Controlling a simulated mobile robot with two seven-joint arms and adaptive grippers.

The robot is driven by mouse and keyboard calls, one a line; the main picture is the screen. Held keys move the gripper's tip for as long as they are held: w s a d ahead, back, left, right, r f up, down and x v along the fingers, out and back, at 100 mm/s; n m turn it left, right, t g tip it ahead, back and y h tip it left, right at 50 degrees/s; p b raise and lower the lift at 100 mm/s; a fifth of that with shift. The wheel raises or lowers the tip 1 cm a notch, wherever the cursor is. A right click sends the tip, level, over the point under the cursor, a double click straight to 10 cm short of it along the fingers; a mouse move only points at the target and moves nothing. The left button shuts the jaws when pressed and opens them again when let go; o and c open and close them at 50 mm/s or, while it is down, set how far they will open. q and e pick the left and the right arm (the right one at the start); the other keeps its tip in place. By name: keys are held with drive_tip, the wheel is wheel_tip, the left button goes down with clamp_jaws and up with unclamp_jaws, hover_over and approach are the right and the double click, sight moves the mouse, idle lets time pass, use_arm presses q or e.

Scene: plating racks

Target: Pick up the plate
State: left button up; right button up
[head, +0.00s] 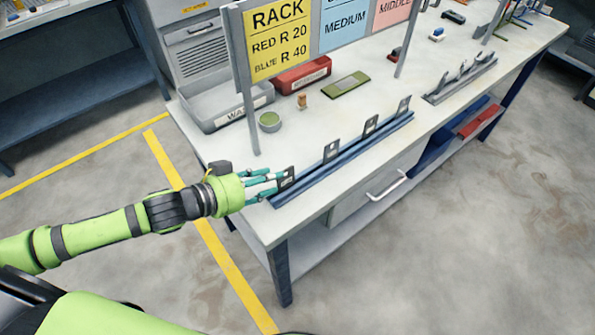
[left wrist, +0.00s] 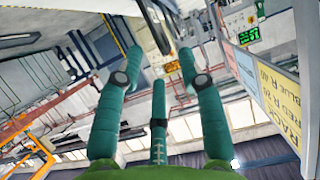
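Several small dark plates stand upright along a blue rack rail (head: 345,163) on the workbench. The nearest plate (head: 289,174) is at the rail's left end; others include a second plate (head: 332,151) and the far-end plate (head: 404,104). My left gripper (head: 275,183), with teal fingers, is right at the nearest plate. In the left wrist view the fingers (left wrist: 160,58) are spread apart, and a dark edge (left wrist: 154,25), likely that plate, shows beyond the fingertips. Whether a finger touches it I cannot tell. My right gripper is not in view.
A sign board (head: 281,38) on posts stands behind the rail, close to my left gripper. A grey bin (head: 205,113), a red bin (head: 303,75), a small green-topped cup (head: 270,121) and a green board (head: 346,84) lie behind. The bench front holds a drawer handle (head: 387,187).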

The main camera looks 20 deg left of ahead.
sight(286, 171)
use_arm(q)
drive_tip(key=p+x, duration=0.1)
drive_tip(key=x, duration=0.2)
drive_tip(key=r+p+x, duration=0.1)
drive_tip(key=x, duration=0.1)
drive_tip(key=shift+w+d+f+p, duration=0.15)
drive_tip(key=shift+w+p, duration=0.15)
drive_tip(key=shift+w, duration=0.2)
drive_tip(key=shift+f, duration=0.1)
drive_tip(key=shift+s, duration=0.1)
clamp_jaws()
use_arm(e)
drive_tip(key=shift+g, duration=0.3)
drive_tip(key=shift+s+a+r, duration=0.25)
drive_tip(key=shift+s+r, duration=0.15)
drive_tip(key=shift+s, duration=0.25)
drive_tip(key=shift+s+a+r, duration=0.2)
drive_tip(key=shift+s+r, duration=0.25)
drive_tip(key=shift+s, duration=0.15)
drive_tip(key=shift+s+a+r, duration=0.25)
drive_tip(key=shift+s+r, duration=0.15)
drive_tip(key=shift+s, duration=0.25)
